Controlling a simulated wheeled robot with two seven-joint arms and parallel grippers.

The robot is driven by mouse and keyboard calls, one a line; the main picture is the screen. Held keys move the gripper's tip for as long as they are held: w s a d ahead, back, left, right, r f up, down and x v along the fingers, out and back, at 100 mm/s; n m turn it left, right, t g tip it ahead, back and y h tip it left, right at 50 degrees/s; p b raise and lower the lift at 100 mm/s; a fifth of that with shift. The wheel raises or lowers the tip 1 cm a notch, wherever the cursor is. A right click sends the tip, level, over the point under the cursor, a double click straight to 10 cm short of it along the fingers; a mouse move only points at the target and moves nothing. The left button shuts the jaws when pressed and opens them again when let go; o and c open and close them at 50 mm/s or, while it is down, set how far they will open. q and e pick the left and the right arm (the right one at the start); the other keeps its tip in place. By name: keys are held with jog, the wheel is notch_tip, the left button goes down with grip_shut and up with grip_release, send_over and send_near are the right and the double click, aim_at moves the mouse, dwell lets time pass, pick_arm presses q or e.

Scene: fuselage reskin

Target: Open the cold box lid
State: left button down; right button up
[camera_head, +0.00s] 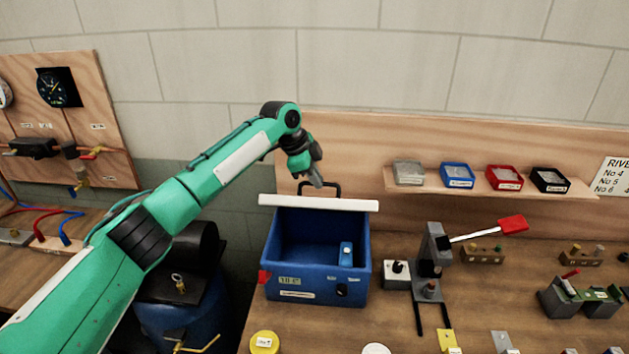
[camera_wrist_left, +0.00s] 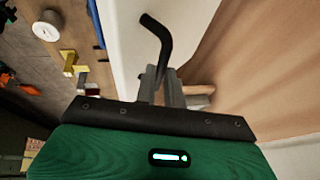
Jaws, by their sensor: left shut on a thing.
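The cold box (camera_head: 318,282) is a blue open-topped box on the bench. Its white lid (camera_head: 275,201) is raised along the back edge and shows nearly edge-on, so the inside of the box is visible. A small blue item (camera_head: 346,254) is inside at the right. A black handle (camera_head: 336,186) stands up from the lid. My left gripper (camera_head: 316,181) is above the lid, shut on the handle. In the left wrist view the gripper (camera_wrist_left: 163,88) grips the bent black handle (camera_wrist_left: 160,38) beside the white lid (camera_wrist_left: 130,65). My right gripper is not in view.
A wooden backboard with a shelf of small bins (camera_head: 457,175) stands behind the bench. A press with a red-handled lever (camera_head: 435,255) is right of the box. A yellow round container (camera_head: 264,342) is in front. A dark-topped blue drum (camera_head: 180,315) stands at left.

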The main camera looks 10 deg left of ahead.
pick_arm(q)
jog(key=shift+a+f, duration=0.1)
jog(key=shift+f, duration=0.3)
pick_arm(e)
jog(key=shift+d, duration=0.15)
